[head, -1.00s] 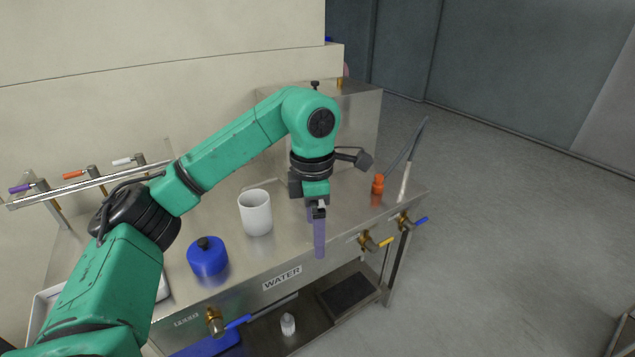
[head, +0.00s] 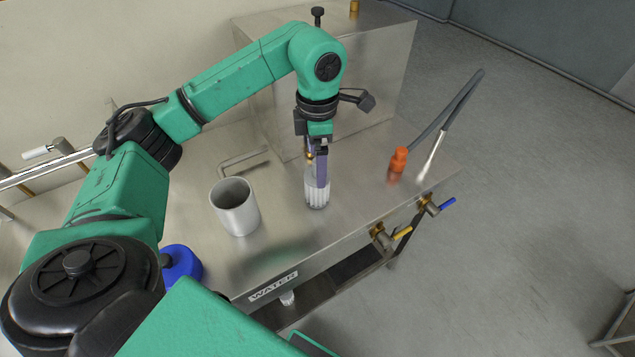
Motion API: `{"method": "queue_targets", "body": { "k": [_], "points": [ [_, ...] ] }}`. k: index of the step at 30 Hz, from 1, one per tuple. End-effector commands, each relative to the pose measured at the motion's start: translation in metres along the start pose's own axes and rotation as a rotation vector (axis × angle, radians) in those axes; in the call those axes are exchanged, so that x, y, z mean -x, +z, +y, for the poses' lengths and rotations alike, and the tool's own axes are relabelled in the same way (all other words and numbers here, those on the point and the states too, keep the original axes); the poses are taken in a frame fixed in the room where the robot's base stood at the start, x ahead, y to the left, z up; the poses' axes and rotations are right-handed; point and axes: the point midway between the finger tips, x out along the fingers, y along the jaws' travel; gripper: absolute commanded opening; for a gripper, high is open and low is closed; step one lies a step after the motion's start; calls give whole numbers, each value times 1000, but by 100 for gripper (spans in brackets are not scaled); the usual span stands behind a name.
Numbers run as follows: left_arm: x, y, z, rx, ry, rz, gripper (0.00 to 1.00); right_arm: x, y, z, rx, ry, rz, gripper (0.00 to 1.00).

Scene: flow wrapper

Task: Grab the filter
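A clear and white ribbed cylinder, which looks like the filter (head: 317,200), stands upright on the steel counter (head: 285,215). My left gripper (head: 318,172) points straight down at it. One purple finger overlaps the filter's upper part in the picture. The other finger is mostly hidden, so I cannot tell whether the gripper is closed on the filter or only around or in front of it. My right gripper is out of view.
A white cup (head: 235,207) stands left of the filter. A blue lidded container (head: 181,264) is partly hidden by my arm. An orange fitting (head: 399,160) with a hose is at right. Yellow (head: 402,233) and blue valve handles (head: 447,203) stick out from the front edge.

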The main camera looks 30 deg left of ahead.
Motion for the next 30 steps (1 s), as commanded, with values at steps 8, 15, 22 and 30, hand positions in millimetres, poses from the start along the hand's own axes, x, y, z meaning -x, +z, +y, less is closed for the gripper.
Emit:
{"method": "queue_targets", "body": {
  "k": [8, 15, 22, 30],
  "points": [
    [-39, -2, -2, 1, -3, 3, 100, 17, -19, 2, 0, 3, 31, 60],
    [-72, -1, -2, 1, 0, 0, 100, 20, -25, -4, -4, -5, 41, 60],
    [-71, -1, -1, 1, 1, -1, 66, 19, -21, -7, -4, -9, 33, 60],
    [-71, -1, -1, 1, 1, -1, 12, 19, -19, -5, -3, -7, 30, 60]
  ]
}}
